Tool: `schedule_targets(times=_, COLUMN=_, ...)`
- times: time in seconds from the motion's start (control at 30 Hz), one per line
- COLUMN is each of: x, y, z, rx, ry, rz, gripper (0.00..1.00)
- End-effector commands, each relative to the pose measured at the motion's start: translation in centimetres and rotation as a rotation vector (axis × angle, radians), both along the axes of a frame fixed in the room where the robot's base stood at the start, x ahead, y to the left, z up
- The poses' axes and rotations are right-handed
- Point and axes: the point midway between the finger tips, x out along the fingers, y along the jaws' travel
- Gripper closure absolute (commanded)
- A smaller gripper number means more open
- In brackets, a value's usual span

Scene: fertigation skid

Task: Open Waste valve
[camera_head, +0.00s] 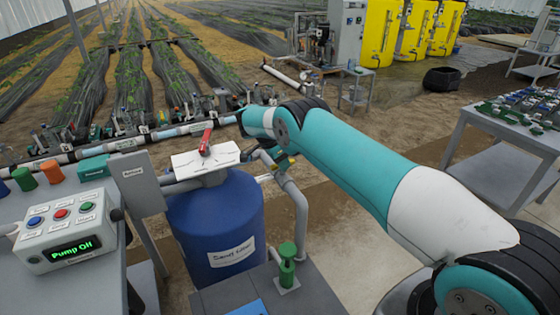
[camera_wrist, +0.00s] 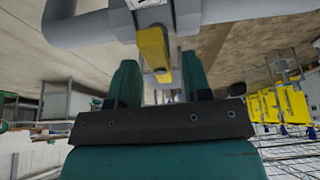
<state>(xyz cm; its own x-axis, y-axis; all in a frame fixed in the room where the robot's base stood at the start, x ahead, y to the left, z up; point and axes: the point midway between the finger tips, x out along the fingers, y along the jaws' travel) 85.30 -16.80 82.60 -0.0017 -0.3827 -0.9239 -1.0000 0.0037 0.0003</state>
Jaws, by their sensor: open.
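A yellow valve handle (camera_wrist: 153,48) shows in the wrist view, on a grey pipe fitting. My gripper (camera_wrist: 159,62) is open, with one dark teal finger on each side of the handle's near end. I see a gap beside the handle, and no clear contact. Any label naming this valve is too small to read. In the head view a small yellow part (camera_head: 283,164) shows by the grey pipe right of the blue tank; my arm hides much of that area.
The blue sand filter tank (camera_head: 215,225) carries a red handle (camera_head: 205,141) on a white plate. A control box (camera_head: 65,230) reading "Pump Off" stands on the left table. A grey pipe (camera_head: 298,215) bends down beside the tank. A green-topped fitting (camera_head: 287,262) stands in front.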

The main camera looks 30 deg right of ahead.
Motion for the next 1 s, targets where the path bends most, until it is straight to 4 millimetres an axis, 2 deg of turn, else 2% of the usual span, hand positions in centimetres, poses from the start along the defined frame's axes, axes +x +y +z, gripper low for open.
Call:
schedule_targets(times=0.17, x=0.01, y=0.0, z=0.0, rx=0.0, ry=0.0, rz=0.0, gripper=0.55)
schedule_targets(times=0.37, x=0.01, y=0.02, z=0.01, rx=0.0, ry=0.0, rz=0.0, gripper=0.99)
schedule_targets(times=0.73, x=-0.06, y=0.04, z=0.1, rx=0.0, ry=0.001, rz=0.04, gripper=1.0)
schedule_targets(times=1.0, x=-0.24, y=0.04, z=0.09, rx=0.002, ry=0.001, rz=0.201, gripper=1.0)
